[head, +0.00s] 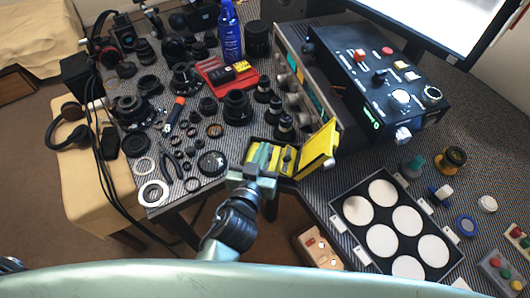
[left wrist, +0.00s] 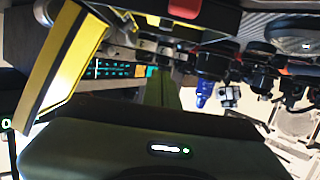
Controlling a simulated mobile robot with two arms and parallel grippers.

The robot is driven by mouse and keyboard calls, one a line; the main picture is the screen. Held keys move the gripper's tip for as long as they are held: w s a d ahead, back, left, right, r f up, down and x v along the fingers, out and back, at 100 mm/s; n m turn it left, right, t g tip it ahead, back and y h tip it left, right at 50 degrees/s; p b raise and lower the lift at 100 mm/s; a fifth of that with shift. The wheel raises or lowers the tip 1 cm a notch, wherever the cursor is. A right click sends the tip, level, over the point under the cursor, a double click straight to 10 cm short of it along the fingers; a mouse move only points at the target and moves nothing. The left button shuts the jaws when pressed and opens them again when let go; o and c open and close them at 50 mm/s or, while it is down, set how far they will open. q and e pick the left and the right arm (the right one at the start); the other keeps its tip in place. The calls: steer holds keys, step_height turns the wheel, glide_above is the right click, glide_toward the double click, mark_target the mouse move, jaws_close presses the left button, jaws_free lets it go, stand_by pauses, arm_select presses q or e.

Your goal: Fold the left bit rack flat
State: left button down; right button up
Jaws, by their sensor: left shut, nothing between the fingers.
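A small yellow and black bit case stands open near the front edge of the bench, with its yellow lid (head: 319,149) raised on the right. Inside it are yellow parts (head: 285,159); I cannot clearly make out the left bit rack, as my gripper covers that side. My left gripper (head: 262,157) is at the left part of the case, fingers shut and empty; I cannot tell whether they touch the rack. In the left wrist view a yellow-edged panel (left wrist: 66,62), likely the lid, stands tilted at the left. My right gripper is not in view.
A tall instrument with knobs (head: 293,75) stands right behind the case. Lens parts, such as a black lens barrel (head: 237,107), crowd the bench to the left. A tray of white discs (head: 407,221) lies to the right. A red tray (head: 227,75) and blue bottle (head: 230,35) stand behind.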

arm_select(q)
steer(key=b+v, duration=0.1)
steer(key=v, duration=0.8)
steer(key=shift+f, duration=0.35)
steer(key=shift+s, duration=0.15)
